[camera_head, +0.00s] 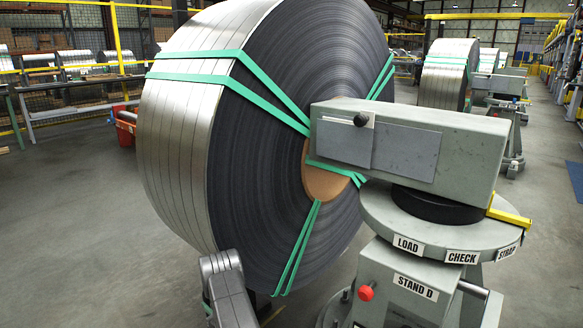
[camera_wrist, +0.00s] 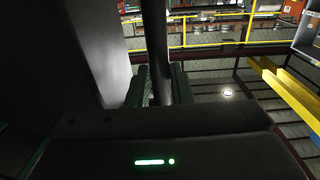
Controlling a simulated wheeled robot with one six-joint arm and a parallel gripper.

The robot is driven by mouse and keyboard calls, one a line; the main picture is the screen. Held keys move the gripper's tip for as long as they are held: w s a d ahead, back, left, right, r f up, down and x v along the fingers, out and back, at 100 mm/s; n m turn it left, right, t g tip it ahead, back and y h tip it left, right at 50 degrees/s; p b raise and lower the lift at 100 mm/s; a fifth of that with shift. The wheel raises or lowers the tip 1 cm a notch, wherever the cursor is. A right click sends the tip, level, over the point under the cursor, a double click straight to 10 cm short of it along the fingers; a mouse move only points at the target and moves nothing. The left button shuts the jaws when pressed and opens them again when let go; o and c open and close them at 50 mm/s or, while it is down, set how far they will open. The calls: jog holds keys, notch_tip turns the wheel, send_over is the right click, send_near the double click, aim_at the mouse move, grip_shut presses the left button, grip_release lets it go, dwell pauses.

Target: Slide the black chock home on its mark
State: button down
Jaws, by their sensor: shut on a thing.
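In the wrist view my gripper (camera_wrist: 160,84) is shut on a dark upright bar (camera_wrist: 157,45), with a dark green finger on either side. The bar appears to be the black chock's handle; its lower end is hidden behind the dark gripper body. In the head view neither the chock nor its mark can be made out. My grey arm link shows at the bottom left, in front of the coil, and the fingers are hidden there. The large steel strip coil (camera_head: 190,130) stands upright with green straps around it.
Stand D (camera_head: 405,295) is close on the right, with a round turntable (camera_head: 395,222) labelled LOAD, CHECK and STRAP and a grey block-shaped head (camera_head: 465,150) beside the coil. A yellow rail (camera_wrist: 285,90) shows in the wrist view. Open floor (camera_head: 65,220) lies left.

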jog(key=shift+w+d, duration=1.45)
jog(key=shift+d, duration=0.3)
jog(key=c, duration=1.2)
grip_release()
jog(key=p+v, duration=0.4)
jog(key=v, duration=1)
jog(key=shift+a, duration=0.15)
